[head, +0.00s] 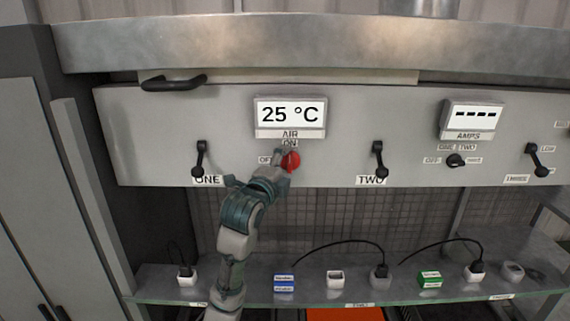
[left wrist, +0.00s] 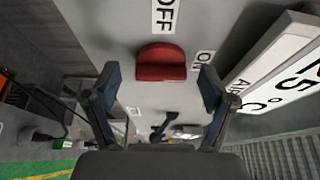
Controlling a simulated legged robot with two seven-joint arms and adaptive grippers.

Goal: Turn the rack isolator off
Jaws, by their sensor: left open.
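A red rotary knob (head: 291,161) sits on the grey panel below the temperature display, with an ON label above it and a partly hidden OFF label to its left. My left gripper (head: 280,164) is at the knob and partly covers it in the head view. In the left wrist view the red knob (left wrist: 161,63) lies ahead, between the two spread fingers of the open gripper (left wrist: 160,82). A gap shows between the knob and each finger. I cannot tell which label the knob points at. My right gripper is not in view.
Black switches ONE (head: 200,160) and TWO (head: 378,160) flank the knob. The display (head: 290,112) reading 25 °C is just above. An AMPS meter (head: 470,118) and a small black selector (head: 455,160) are to the right. A shelf (head: 400,295) below holds plugs and small boxes.

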